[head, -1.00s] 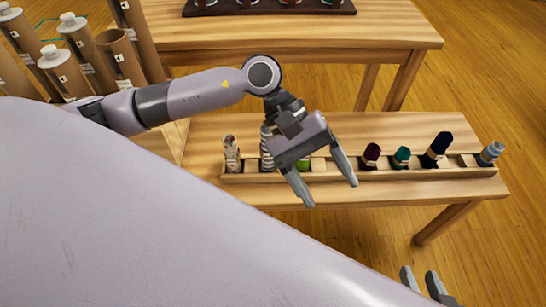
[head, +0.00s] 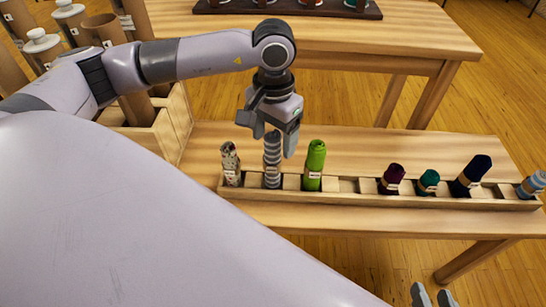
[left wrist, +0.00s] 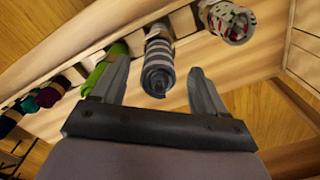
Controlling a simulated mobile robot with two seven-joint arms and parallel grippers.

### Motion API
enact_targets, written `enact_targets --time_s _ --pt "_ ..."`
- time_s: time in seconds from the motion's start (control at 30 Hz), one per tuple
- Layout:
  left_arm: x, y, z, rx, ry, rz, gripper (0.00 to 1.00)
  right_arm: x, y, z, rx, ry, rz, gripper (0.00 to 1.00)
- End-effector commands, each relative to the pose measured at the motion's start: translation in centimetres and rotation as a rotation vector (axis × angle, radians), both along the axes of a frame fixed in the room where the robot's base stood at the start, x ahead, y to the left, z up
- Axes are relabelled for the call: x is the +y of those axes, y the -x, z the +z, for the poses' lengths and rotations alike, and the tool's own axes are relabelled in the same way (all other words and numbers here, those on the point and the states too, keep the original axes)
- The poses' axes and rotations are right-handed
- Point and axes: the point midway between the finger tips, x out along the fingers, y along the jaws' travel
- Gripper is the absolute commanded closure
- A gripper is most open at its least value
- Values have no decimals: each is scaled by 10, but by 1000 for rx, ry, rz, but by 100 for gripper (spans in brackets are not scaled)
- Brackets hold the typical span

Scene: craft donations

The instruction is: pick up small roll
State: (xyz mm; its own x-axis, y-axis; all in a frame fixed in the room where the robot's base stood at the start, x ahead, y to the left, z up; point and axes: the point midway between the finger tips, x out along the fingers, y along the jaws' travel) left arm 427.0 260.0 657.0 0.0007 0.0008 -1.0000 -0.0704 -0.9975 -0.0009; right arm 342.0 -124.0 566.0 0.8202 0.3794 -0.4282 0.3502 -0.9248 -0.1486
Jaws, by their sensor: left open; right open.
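Several small fabric rolls stand in a long wooden rack (head: 345,199) on the low table. A grey striped roll (head: 272,165) stands upright in its slot, with a cream patterned roll (head: 230,163) to its left and a green roll (head: 315,165) to its right. My left gripper (head: 274,140) is open at the top of the grey striped roll. In the left wrist view the grey striped roll (left wrist: 159,60) shows between the two open fingers, with gaps on both sides. My right gripper (head: 432,296) is open and empty at the bottom edge.
Maroon (head: 391,180), teal (head: 428,183), navy (head: 472,175) and light blue striped (head: 531,185) rolls stand farther right, some leaning. Cardboard tubes (head: 105,30) fill a wooden bin at left. A higher table (head: 400,40) stands behind; the low table (head: 400,150) is clear behind the rack.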

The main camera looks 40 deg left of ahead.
Motion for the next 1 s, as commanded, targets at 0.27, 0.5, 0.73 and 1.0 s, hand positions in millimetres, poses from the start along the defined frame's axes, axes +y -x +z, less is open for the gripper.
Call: enact_targets --time_s 0.27,0.5,0.73,1.0 --pt "-1 2 -38 0 0 1 27 9 -3 -4 1 -56 14 57" --pt "-1 2 -38 0 1 1 40 9 -3 -3 1 -58 14 57" --pt "-1 2 -37 0 1 1 86 9 -3 -3 1 -58 14 57" --pt "-1 2 -34 -1 1 1 86 9 -3 -2 0 -55 14 57"
